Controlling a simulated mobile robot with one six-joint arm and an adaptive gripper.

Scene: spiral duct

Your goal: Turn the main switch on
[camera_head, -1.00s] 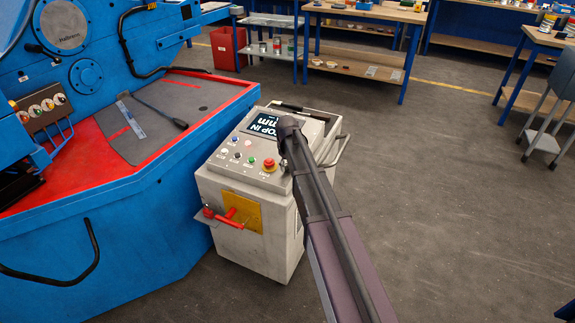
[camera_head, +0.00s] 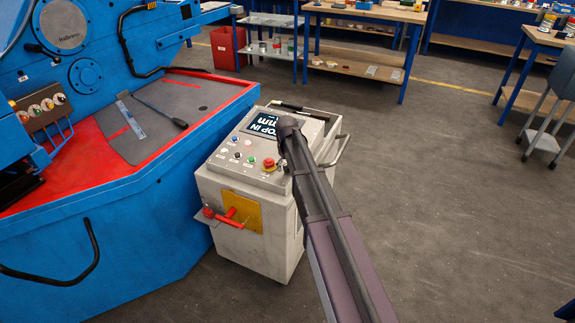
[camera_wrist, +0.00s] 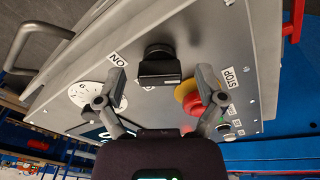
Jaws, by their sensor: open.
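A black knob (camera_wrist: 160,68) stands up from the grey panel of the control cabinet (camera_head: 262,215). A label reading ON lies beside it in the wrist view. My gripper (camera_wrist: 162,76) is open, with one finger on each side of the knob; I cannot tell whether either finger touches it. The right finger is close to a red mushroom button on a yellow ring (camera_wrist: 192,98), near a STOP label. In the head view my arm hides the knob.
A white dial (camera_wrist: 97,95) is left of the knob. A grey handle (camera_wrist: 38,42) runs along the cabinet's side. The blue machine (camera_head: 135,235) stands close on the left. The floor (camera_head: 440,200) to the right is clear.

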